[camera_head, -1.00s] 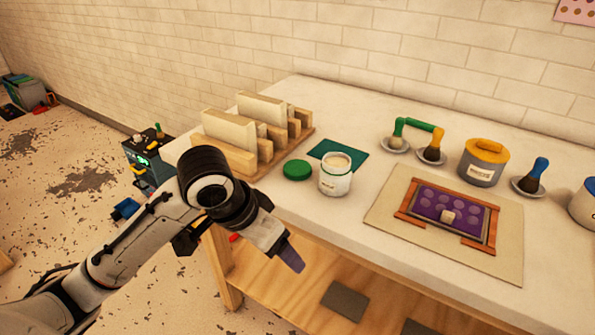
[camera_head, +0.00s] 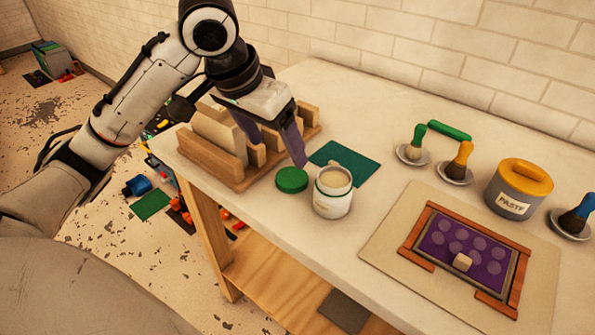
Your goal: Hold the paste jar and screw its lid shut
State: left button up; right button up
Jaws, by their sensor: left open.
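The white paste jar (camera_head: 333,195) stands upright and open on the table, with pale paste showing at its mouth. Its green lid (camera_head: 291,180) lies flat on the table just left of the jar, apart from it. My left gripper (camera_head: 277,157) is open and empty, pointing down above and behind the lid's left side. One of its fingers shows close to the lid; whether it touches cannot be told. My right gripper is not in view.
A wooden rack (camera_head: 222,160) with upright blocks stands left, behind my left gripper. A green mat (camera_head: 346,163) lies behind the jar. A framed purple panel (camera_head: 462,243) on a beige sheet, brushes on saucers and a grey paste pot (camera_head: 513,194) with a yellow lid are to the right.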

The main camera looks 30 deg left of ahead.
pick_arm(q)
send_near(292, 177)
jog(key=shift+b+x, duration=0.4)
jog(key=shift+x, duration=0.85)
jog(key=x, duration=0.5)
jog(key=shift+f+b, duration=0.1)
jog(key=shift+b, duration=0.2)
jog(key=c, duration=1.1)
